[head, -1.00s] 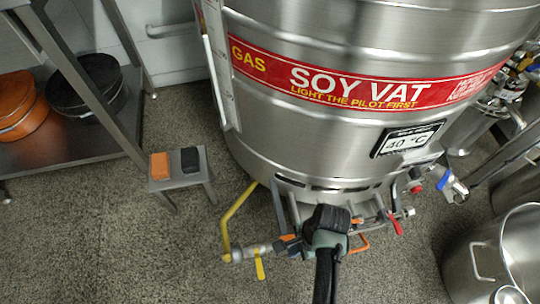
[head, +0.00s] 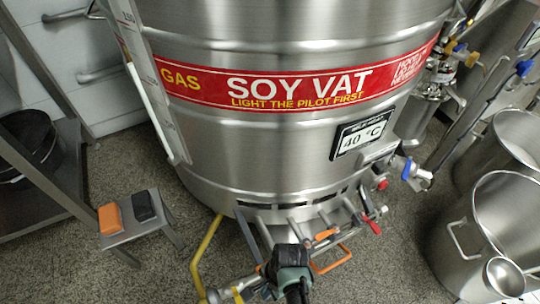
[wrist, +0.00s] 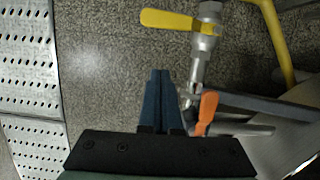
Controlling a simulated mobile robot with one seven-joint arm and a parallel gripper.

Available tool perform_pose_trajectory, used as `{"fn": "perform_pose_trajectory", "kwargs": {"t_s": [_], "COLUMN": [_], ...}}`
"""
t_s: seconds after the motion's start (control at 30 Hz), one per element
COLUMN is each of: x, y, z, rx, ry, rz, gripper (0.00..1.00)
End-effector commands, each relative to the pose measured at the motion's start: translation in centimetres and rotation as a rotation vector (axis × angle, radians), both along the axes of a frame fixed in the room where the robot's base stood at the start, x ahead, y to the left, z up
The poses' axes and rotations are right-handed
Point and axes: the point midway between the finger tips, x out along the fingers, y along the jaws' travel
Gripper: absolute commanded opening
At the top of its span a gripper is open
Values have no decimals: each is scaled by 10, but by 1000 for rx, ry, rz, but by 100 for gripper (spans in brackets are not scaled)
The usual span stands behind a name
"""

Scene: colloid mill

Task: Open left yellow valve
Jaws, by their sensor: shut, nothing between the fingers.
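The left yellow valve has a flat yellow handle (wrist: 180,21) on a grey metal pipe fitting, at the top of the wrist view. The handle lies sideways, across the pipe. In the head view the handle (head: 237,295) is cut by the bottom edge, left of my gripper (head: 288,256). In the wrist view my gripper (wrist: 160,74) is shut and empty, with its fingertips below the yellow handle and apart from it. In the head view its fingertips are hidden behind its own body.
An orange handle (wrist: 207,110) is close right of my fingers. A yellow pipe (head: 205,250) rises beside the steel soy vat (head: 290,150). A red handle (head: 372,226) and blue valve (head: 407,169) are farther right. A small stool (head: 140,225) stands left; steel pots (head: 482,240) stand right.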

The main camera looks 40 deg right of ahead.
Motion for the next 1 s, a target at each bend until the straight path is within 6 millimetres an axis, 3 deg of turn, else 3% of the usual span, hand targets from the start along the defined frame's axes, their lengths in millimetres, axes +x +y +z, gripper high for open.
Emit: {"fn": "perform_pose_trajectory", "kwargs": {"t_s": [0.03,0.07,0.33,1.0], "x": [0,1,8,10], "y": [3,6,37,47], "z": [-15,-17,-10,-6], "rx": [1,0,-1,1], "ry": [2,0,1,2], "rz": [0,2,2,-26], "gripper": [0,0,0,0]}}
